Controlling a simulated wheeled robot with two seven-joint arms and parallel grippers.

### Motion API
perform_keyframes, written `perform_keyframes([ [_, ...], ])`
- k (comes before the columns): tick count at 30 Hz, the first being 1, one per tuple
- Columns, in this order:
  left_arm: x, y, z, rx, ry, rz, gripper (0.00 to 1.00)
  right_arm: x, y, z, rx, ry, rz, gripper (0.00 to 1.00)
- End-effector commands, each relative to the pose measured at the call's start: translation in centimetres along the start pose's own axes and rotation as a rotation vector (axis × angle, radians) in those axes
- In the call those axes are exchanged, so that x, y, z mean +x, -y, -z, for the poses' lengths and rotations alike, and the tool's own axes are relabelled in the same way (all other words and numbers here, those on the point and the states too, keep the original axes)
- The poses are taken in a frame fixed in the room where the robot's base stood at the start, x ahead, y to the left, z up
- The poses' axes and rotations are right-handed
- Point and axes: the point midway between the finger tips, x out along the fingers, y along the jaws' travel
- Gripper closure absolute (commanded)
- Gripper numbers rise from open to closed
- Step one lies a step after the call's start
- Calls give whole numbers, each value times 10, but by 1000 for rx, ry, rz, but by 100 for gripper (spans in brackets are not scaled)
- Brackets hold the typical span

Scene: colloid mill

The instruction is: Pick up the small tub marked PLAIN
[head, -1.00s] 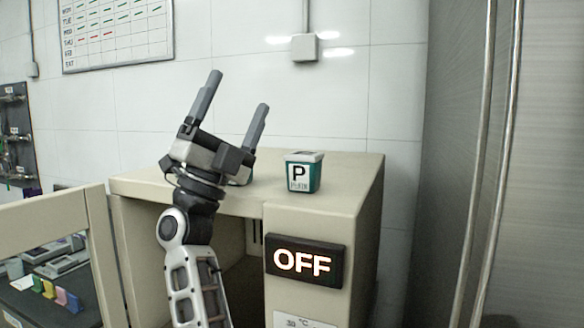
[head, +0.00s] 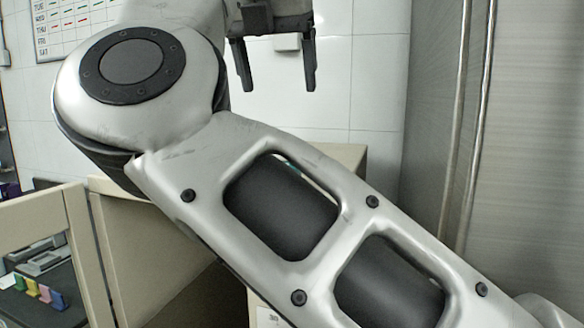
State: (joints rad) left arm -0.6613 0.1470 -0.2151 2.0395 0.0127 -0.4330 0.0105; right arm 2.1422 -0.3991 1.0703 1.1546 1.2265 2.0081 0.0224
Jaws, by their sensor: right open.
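The small tub (head: 292,167) is almost wholly hidden behind my right arm; only a thin teal and pale sliver shows through a slot in the arm link. A second earlier it stood upright on the beige cabinet top, teal with a white lid and a white label with a large P. Its label cannot be read now. My right gripper (head: 278,87) is at the top of the view, fingers pointing down, open and empty. It is above the cabinet top, higher in the picture than the tub. My left gripper is out of view.
The beige cabinet (head: 350,160) is largely covered by my arm, its OFF sign hidden. Its door (head: 38,228) stands open at left. Coloured clips (head: 42,293) lie on a dark surface lower left. A tall metal unit with upright bars (head: 475,120) stands right. A wall box (head: 287,42) is behind the gripper.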

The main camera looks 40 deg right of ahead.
Motion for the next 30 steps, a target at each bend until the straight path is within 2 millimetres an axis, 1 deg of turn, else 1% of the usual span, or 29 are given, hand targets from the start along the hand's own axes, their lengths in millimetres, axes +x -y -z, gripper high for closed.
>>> perform_keyframes([
  [4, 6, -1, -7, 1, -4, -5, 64, 31, 0, 3, 2, -8, 0, 22],
  [9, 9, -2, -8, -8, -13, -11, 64, 68, 0, 2, 3, -7, 3, 22],
  [12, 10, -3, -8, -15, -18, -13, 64, 86, 0, 1, 3, -5, 2, 22],
  [15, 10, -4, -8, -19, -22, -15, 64, 97, 0, 1, 2, -4, 1, 22],
  [20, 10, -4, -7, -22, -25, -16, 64, 105, 0, 0, 2, -2, 0, 22],
  [22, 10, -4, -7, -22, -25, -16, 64, 112, -1, 0, 3, -3, 2, 22],
  [27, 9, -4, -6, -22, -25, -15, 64, 137, -7, 0, 2, -4, 3, 22],
  [30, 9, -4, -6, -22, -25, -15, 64, 149, -7, 0, 2, -3, 0, 22],
])
